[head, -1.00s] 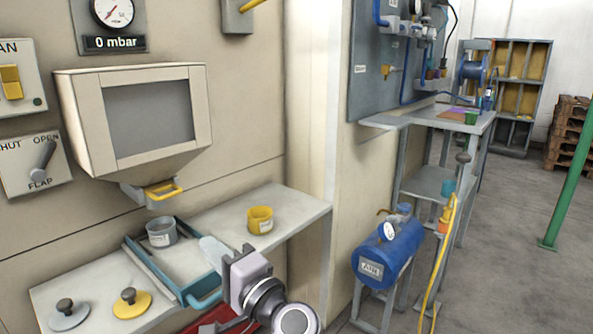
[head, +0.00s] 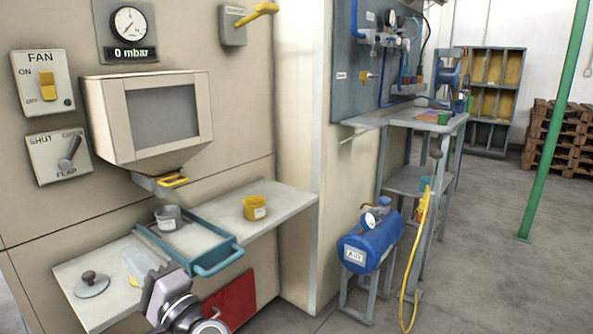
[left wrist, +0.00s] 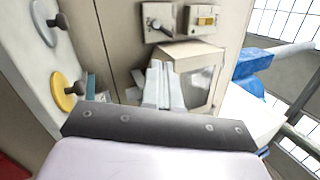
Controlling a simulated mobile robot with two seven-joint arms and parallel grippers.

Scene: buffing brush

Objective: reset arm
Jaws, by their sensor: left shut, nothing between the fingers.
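My left gripper (head: 136,262) is shut and empty in the head view, its pale fingers over the left part of the shelf, left of the teal-rimmed tray (head: 205,268). In the left wrist view its fingers (left wrist: 160,85) are together in front of the cabinet front. A yellow knobbed lid (left wrist: 64,90) and a grey knobbed lid (left wrist: 44,22) lie on the shelf at left there. In the head view the grey lid (head: 91,285) is clear, while the yellow lid is mostly hidden behind my gripper. My right gripper is in neither view.
A grey cup (head: 168,218) stands in the tray and a yellow cup (head: 255,208) on the shelf (head: 290,195). The windowed box (head: 155,115) juts out above. A blue air tank (head: 370,240) stands right of the cabinet. Open floor (head: 480,270) lies at right.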

